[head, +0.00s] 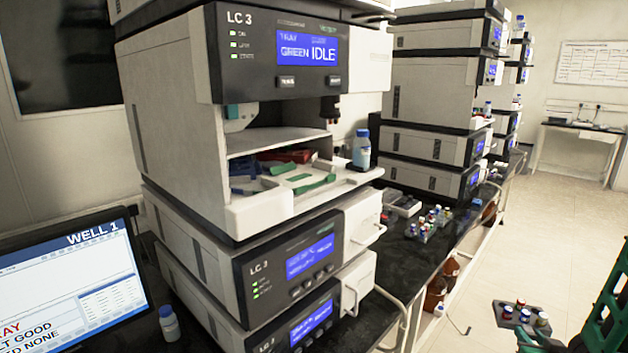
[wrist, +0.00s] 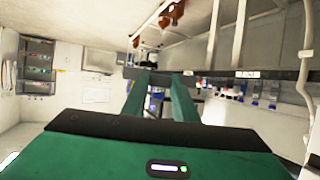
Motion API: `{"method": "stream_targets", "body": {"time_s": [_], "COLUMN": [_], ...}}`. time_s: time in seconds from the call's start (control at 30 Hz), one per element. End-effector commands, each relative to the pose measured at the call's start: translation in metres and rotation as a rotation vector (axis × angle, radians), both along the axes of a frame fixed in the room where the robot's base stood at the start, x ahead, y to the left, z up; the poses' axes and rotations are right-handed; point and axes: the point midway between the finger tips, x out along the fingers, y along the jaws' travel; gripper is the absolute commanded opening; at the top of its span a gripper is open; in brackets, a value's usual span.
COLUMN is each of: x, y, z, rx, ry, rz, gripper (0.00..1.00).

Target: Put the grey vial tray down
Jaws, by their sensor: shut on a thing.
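A small dark-grey vial tray (head: 523,322) holding several vials with red, blue and pale caps is at the lower right of the head view, out over the floor in front of the bench. My green gripper (head: 560,338) is at the lower right corner beside it and is shut on it. The tray looks about level. In the wrist view my gripper's two green fingers (wrist: 161,100) point toward the bench edge; the tray cannot be made out clearly there.
A black bench (head: 405,258) carries instrument stacks; the LC 3 unit (head: 298,55) reads "GREEN IDLE". Its open bay has a white drawer (head: 262,205) with green, red and blue pieces. A blue-capped bottle (head: 361,150) stands there. More vials (head: 428,224) occupy the bench. A monitor (head: 75,285) stands left.

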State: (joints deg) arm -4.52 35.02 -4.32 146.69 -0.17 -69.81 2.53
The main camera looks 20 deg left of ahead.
Motion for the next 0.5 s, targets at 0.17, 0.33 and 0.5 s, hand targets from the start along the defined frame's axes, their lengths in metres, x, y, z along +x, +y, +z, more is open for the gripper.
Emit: {"method": "stream_targets", "body": {"time_s": [0.17, 0.33, 0.5], "x": [0.012, 0.034, 0.058], "y": [0.009, 0.027, 0.056], "z": [0.01, 0.033, 0.067], "rx": [-0.001, 0.001, 0.002], "ry": [-0.005, -0.009, -0.011], "rz": [0.01, 0.034, 0.088], "gripper": [0.03, 0.03, 0.03]}}
